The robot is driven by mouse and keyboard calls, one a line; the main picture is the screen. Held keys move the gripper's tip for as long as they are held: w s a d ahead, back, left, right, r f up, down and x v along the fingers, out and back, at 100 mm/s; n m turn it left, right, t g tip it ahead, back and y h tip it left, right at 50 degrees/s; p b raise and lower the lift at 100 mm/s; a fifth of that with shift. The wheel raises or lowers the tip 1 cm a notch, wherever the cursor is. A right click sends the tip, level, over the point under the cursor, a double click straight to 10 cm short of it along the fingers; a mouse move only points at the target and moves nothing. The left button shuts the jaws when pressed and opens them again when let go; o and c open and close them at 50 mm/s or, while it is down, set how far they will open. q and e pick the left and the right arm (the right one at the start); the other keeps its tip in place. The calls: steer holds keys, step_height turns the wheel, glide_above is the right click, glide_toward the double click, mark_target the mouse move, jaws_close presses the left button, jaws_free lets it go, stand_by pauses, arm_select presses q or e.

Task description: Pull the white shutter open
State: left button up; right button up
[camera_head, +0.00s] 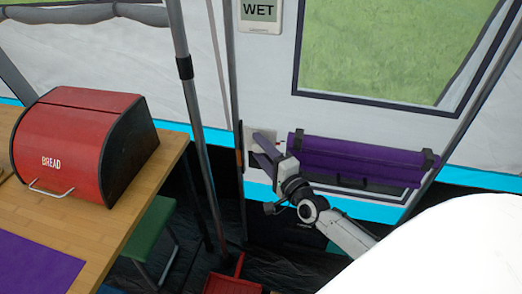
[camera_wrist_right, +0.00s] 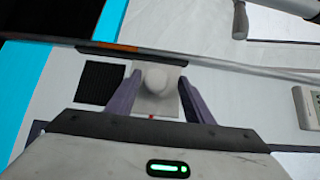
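A small white square plate with a round knob, which looks like the white shutter (camera_wrist_right: 155,105), is on the tent wall in the right wrist view. A dark square mesh (camera_wrist_right: 102,83) is beside it. In the head view the shutter (camera_head: 249,139) is partly hidden by my right gripper (camera_head: 259,146). The two purple fingers of my right gripper (camera_wrist_right: 158,82) are spread apart on either side of the knob. I cannot tell whether they touch it. My left gripper is not in view.
A rolled purple cover (camera_head: 350,158) hangs below the tent window, right of my gripper. A grey tent pole (camera_head: 195,120) stands to the left. A red bread box (camera_head: 75,140) sits on the wooden table (camera_head: 125,225). A red dustpan (camera_head: 232,283) lies on the floor.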

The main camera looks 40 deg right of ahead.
steer(key=shift+s, duration=0.1)
arm_select(q)
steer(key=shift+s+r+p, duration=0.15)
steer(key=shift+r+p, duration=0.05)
steer(key=shift+p, duration=0.25)
arm_select(e)
steer(key=s, duration=1)
steer(key=shift+a, duration=0.4)
arm_select(q)
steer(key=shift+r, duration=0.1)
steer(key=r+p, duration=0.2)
steer(key=p, duration=0.1)
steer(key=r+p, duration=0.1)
steer(key=p, duration=0.1)
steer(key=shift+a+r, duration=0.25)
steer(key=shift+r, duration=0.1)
arm_select(e)
steer(key=s+a+f+n+g+y, duration=0.2)
steer(key=s+a+f+n+g, duration=0.2)
steer(key=s+a+n, duration=0.4)
steer(key=s+a+f+n+g+y, duration=0.1)
steer(key=s+a+f+n+g, duration=0.4)
steer(key=s+a+n, duration=0.3)
steer(key=a+f+n, duration=0.1)
steer(key=a+n, duration=0.3)
steer(key=n, duration=0.1)
steer(key=shift+s+a+y, duration=0.15)
steer(key=shift+s+y, duration=0.25)
